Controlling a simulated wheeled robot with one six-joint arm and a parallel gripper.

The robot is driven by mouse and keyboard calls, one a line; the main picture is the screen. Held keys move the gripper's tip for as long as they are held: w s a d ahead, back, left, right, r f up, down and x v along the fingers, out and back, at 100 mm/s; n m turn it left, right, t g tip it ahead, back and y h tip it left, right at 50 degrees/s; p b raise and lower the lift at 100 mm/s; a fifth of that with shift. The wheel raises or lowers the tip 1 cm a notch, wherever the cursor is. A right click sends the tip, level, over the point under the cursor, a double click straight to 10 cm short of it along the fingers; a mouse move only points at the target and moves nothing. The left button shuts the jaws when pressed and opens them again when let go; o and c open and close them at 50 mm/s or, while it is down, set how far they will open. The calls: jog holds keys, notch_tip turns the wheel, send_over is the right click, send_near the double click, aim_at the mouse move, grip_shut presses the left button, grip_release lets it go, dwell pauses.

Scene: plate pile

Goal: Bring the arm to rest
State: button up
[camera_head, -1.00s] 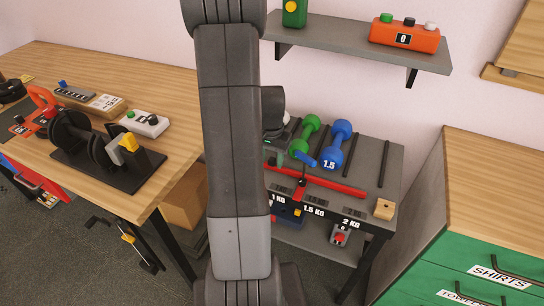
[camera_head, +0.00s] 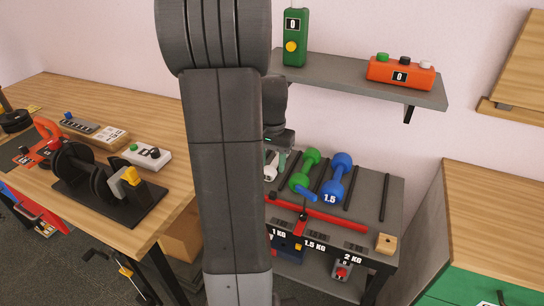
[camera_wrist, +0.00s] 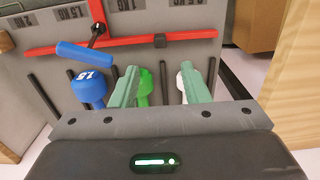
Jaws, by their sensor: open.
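My arm crosses the middle of the camera_head view and hides part of my gripper, whose visible part is just right of the arm, above the left end of the dumbbell rack (camera_head: 366,197). In the wrist view my gripper (camera_wrist: 160,80) has its two pale green fingers spread apart, with nothing held between them. Below them on the rack are a white dumbbell (camera_head: 271,168), a green dumbbell (camera_head: 306,172) and a blue dumbbell (camera_head: 336,177) marked 1.5. The fingers appear clear of the dumbbells.
A red bar (camera_head: 320,215) runs along the rack front. A wooden workbench (camera_head: 120,90) with devices stands left. A wall shelf (camera_head: 345,78) holds a green box (camera_head: 294,38) and an orange button box (camera_head: 400,73). A green-drawered cabinet (camera_head: 470,285) stands right.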

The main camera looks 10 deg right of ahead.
aim_at(273, 192)
jog(key=shift+r, duration=0.65)
notch_tip(273, 192, down, 14)
jog(key=shift+r+b, duration=0.15)
jog(key=shift+b, duration=0.25)
jog(key=shift+w+d, duration=0.25)
jog(key=shift+w, duration=0.1)
